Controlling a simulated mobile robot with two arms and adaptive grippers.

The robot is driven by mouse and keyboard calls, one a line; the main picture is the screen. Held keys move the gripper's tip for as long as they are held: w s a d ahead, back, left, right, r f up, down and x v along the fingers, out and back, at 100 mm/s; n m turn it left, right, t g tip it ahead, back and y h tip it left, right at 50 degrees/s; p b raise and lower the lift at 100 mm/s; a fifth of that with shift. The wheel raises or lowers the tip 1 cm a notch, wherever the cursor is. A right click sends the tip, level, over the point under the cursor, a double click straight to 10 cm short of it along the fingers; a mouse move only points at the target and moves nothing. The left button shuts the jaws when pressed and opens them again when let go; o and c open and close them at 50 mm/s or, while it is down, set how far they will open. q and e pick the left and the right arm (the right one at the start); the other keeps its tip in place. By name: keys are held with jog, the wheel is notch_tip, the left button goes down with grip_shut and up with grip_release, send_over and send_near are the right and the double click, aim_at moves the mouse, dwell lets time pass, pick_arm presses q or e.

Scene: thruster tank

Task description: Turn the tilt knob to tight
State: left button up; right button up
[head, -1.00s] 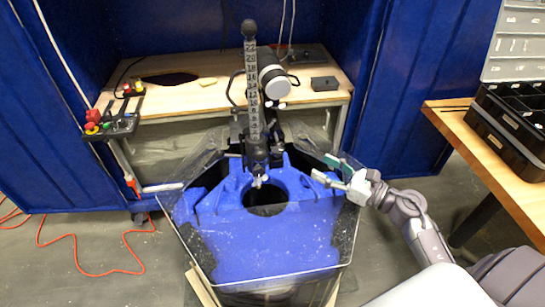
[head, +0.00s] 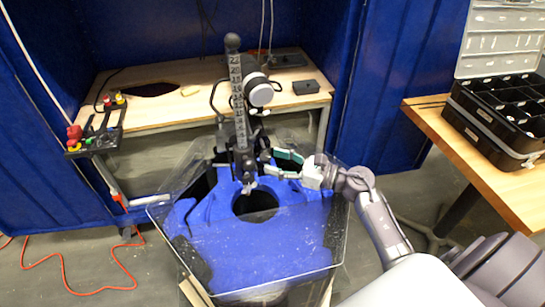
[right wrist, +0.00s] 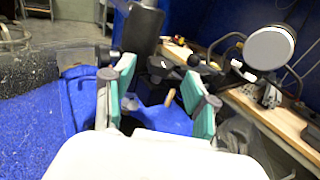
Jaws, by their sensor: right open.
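The trolling-motor thruster (head: 240,105) stands upright at the back of the clear tank, with a scale along its shaft. Its black mount (head: 245,155) sits at the tank's rear rim. In the right wrist view, a small black round knob (right wrist: 193,61) shows beyond the fingers, near the dark shaft (right wrist: 142,32). I cannot tell for sure that it is the tilt knob. My right gripper (head: 270,163) is open, just right of the mount, with its fingers pointing left toward it. In the right wrist view, its green-padded fingers (right wrist: 160,80) stand apart with nothing clearly gripped between them. My left gripper is out of view.
The clear tank (head: 342,235) with a blue inside lies below the right gripper. A wooden bench (head: 170,118) stands behind, with a control box (head: 95,135) at left. A black organizer case (head: 500,115) is on the right table (head: 480,165). Blue curtains close the back.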

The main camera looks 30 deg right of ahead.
aim_at(265, 160)
jog(key=shift+w+a, duration=0.5)
jog(key=shift+w, duration=0.05)
grip_shut()
jog(key=shift+h, duration=0.3)
jog(key=m+t+h+p, duration=0.1)
jog(key=h, duration=0.1)
jog(key=m+t+h+p, duration=0.1)
jog(key=m+h+p, duration=0.1)
jog(key=shift+s+a+r+t, duration=0.2)
jog(key=shift+a+t, duration=0.15)
jog(key=shift+t, duration=0.05)
jog(key=m+h, duration=0.1)
jog(key=m+h+p, duration=0.1)
jog(key=m+t+h+p, duration=0.1)
jog(key=shift+a+h, duration=0.25)
jog(key=shift+h, duration=0.15)
jog(key=shift+a+f+m+h+p, duration=0.15)
jog(key=shift+m+h+p, duration=0.3)
jog(key=shift+m+h, duration=1.1)
jog(key=shift+a+m+h, duration=0.15)
jog(key=shift+m+h, duration=0.6)
jog(key=shift+h, duration=1.3)
